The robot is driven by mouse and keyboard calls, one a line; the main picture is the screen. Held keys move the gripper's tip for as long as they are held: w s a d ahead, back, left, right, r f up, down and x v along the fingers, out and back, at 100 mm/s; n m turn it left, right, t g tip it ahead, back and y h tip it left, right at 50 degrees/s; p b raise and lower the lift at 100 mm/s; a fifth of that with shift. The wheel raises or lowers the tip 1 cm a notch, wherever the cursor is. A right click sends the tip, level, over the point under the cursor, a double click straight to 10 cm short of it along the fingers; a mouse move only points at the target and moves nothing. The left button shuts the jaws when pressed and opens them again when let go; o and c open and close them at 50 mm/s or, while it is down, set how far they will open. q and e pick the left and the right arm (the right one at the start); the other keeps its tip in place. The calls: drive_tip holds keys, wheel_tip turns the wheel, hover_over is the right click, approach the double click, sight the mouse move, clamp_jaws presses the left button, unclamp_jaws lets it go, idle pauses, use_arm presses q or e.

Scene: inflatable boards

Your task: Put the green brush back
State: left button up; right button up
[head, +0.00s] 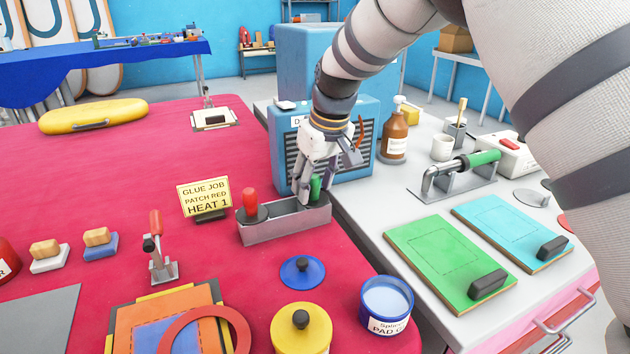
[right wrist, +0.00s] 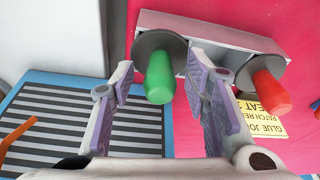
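The green brush (head: 315,188) stands upright in the right part of a grey metal holder (head: 285,226). In the right wrist view its green handle (right wrist: 160,78) and dark round disc show at one end of the holder (right wrist: 215,35). My right gripper (head: 315,180) is over the holder with its fingers apart. The handle is between the fingers (right wrist: 160,68), with a gap showing on both sides. The red brush (head: 250,202) stands in the left part of the holder and also shows in the right wrist view (right wrist: 270,92). My left gripper is out of view.
A yellow sign (head: 204,196) stands left of the holder on the red table. A blue heater box (head: 358,140) is close behind my gripper.

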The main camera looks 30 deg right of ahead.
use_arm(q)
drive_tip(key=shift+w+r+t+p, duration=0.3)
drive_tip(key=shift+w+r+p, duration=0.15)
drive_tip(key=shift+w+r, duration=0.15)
use_arm(e)
drive_tip(key=v, duration=1.3)
drive_tip(key=shift+w, duration=0.2)
